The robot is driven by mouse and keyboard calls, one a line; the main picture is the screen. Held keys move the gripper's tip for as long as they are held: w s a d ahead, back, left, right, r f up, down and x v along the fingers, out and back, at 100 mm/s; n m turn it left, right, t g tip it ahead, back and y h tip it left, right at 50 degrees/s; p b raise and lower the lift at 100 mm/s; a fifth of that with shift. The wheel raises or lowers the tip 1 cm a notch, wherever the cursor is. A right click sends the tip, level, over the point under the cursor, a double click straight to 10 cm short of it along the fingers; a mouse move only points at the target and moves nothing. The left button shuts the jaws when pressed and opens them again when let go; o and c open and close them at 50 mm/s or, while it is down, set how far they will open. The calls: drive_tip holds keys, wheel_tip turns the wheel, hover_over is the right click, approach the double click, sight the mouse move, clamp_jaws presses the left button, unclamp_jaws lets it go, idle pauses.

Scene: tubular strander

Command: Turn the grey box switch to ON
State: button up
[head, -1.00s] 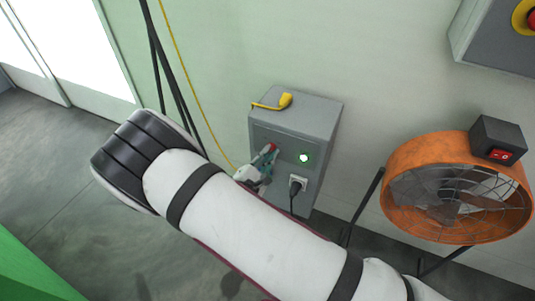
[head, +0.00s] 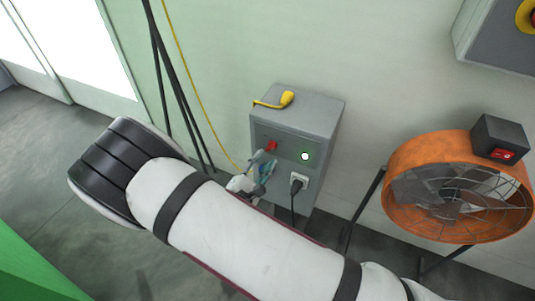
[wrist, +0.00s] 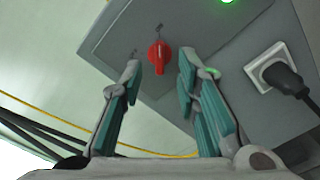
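The grey box (head: 318,115) stands against the wall, with the red switch (head: 272,145) on its front panel. A lit green lamp (head: 305,156) is to the right of the switch. In the wrist view the red switch (wrist: 160,56) shows ahead of my gripper (wrist: 160,70), its handle pointing towards the bottom of the picture. The teal-padded fingers are open to either side of it in the picture, and no contact shows. In the head view my gripper (head: 265,164) is just below the switch. The small marks around the switch are too small to read.
A black plug sits in the white socket (head: 299,180) right of my gripper. A yellow handled object (head: 286,98) lies on top of the box. An orange fan (head: 410,215) stands at the right. A yellow cable (head: 182,75) hangs on the left.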

drive_tip(key=v, duration=0.7)
drive_tip(key=shift+s, duration=0.35)
drive_tip(key=shift+a, duration=0.1)
